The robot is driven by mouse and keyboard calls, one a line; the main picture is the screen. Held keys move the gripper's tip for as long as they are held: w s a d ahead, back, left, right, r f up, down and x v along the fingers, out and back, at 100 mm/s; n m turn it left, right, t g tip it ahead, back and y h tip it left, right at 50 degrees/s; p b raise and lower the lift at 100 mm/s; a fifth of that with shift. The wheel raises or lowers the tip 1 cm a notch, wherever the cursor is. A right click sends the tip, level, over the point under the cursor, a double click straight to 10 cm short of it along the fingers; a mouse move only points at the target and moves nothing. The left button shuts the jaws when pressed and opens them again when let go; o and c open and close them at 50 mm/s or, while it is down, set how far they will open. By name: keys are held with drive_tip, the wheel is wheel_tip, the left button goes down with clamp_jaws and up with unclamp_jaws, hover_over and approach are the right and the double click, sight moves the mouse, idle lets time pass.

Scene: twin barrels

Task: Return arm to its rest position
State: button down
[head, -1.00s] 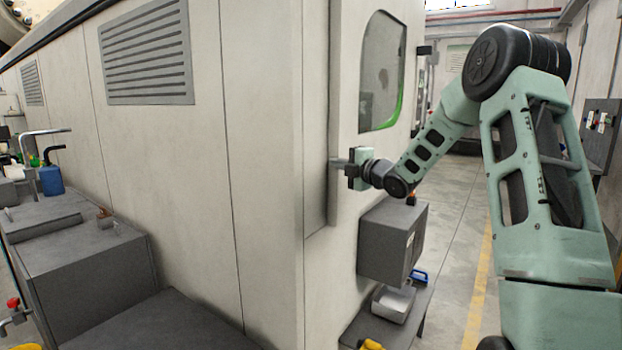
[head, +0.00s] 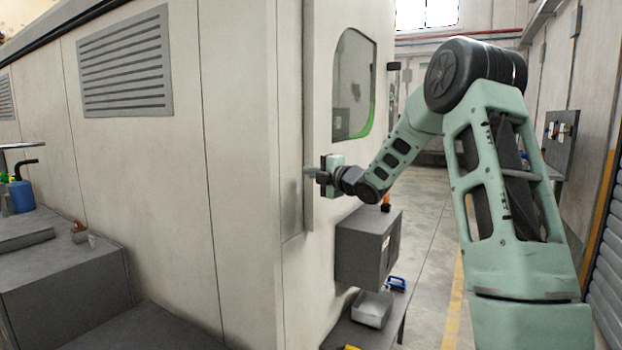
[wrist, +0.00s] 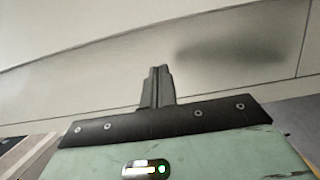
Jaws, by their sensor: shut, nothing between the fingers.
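My green arm reaches up from the lower right in the head view and bends down to the left. My gripper (head: 309,171) is at its end, beside the corner of the big pale machine housing (head: 240,200). Whether the fingertips touch the housing, I cannot tell. In the wrist view my gripper (wrist: 158,72) has its two dark fingers together, with nothing between them. A pale panel surface fills the background there, with a dark blurred shadow on it.
A grey box (head: 362,247) is mounted on the housing below my gripper. A metal tray (head: 372,309) sits under it. A windowed door (head: 353,85) is behind the wrist. A control panel (head: 560,142) hangs on the right wall. The floor aisle (head: 432,225) is clear.

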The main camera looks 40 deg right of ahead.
drive_tip(key=s+b, duration=0.1)
drive_tip(key=s, duration=0.7)
drive_tip(key=shift+d, duration=0.4)
drive_tip(key=shift+s+f, duration=0.1)
drive_tip(key=w+a+f+m+g+p, duration=0.1)
drive_tip(key=w+a+f+m+g, duration=0.15)
drive_tip(key=a, duration=0.95)
drive_tip(key=s+a+f+m+g+p, duration=0.1)
drive_tip(key=s+a+f+m+g, duration=0.1)
drive_tip(key=a, duration=0.6)
drive_tip(key=s+a+f+m+g+p, duration=0.1)
drive_tip(key=s+a+f+m+g, duration=0.15)
drive_tip(key=a, duration=0.55)
drive_tip(key=s+a+f+m+g+p, duration=0.25)
drive_tip(key=s+a+g, duration=0.35)
drive_tip(key=s+a, duration=0.65)
drive_tip(key=s+a+f+m+g, duration=0.1)
drive_tip(key=s+g, duration=0.1)
drive_tip(key=s, duration=0.8)
drive_tip(key=s+a+f+m+g+h, duration=0.1)
drive_tip(key=s+g, duration=0.2)
drive_tip(key=s, duration=0.7)
drive_tip(key=shift+a+f+p, duration=0.2)
drive_tip(key=shift+a+p, duration=0.05)
drive_tip(key=shift+p, duration=0.05)
